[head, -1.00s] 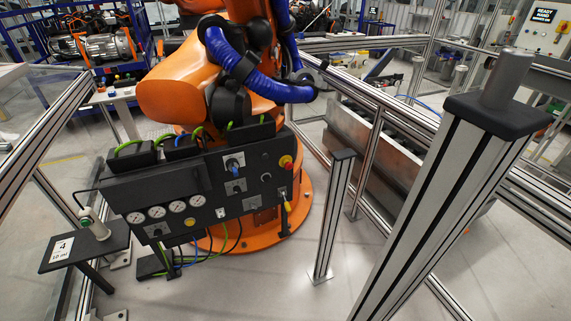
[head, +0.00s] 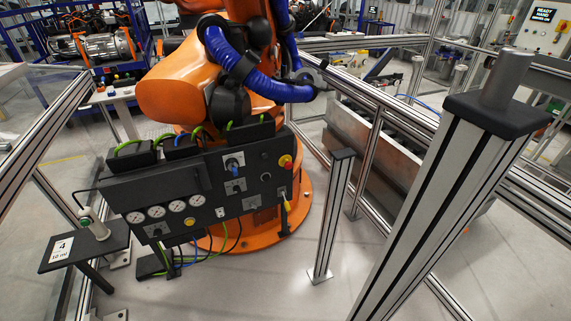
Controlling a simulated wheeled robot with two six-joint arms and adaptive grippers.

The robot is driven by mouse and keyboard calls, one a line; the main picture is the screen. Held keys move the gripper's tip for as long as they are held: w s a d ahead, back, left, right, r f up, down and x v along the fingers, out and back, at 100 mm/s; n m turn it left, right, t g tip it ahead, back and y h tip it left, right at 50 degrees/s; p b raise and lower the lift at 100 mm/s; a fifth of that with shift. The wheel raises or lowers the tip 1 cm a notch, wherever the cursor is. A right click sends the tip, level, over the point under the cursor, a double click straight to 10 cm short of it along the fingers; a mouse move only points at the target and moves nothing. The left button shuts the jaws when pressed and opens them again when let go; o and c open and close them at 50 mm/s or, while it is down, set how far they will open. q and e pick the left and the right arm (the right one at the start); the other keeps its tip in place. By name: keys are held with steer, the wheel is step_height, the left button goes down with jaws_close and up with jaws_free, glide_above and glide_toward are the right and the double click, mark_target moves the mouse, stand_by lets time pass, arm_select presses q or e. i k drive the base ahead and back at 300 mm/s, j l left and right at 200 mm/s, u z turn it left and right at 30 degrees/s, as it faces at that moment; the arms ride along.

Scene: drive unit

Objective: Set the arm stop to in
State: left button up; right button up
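A black control panel (head: 165,196) stands in front of the orange robot arm (head: 185,88). It carries a blue knob (head: 233,165), a red button on a yellow base (head: 286,161), a yellow-tipped lever (head: 286,205) hanging down at its right end, several round gauges (head: 155,211) and a yellow button (head: 190,221). I cannot tell which part is the arm stop, and no label for it is readable. Neither of my grippers is in view.
A thick aluminium post (head: 430,205) with a black cap and grey cylinder (head: 508,78) stands close at right. A thinner post (head: 334,215) stands right of the panel. A small black shelf (head: 112,240) holds a white-and-green item (head: 95,227). Fence rails (head: 345,82) enclose the cell.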

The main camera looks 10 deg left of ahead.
mark_target(288, 165)
steer(key=i+j+z, duration=0.1)
steer(key=j, duration=0.2)
steer(key=i+j, duration=0.15)
steer(key=j, duration=0.15)
steer(key=i+j+z, duration=0.15)
steer(key=j, duration=0.2)
steer(key=i+j+z, duration=0.15)
steer(key=i, duration=0.3)
steer(key=i+j+z, duration=0.15)
steer(key=i, duration=0.3)
steer(key=i+j+z, duration=0.2)
steer(key=i, duration=0.25)
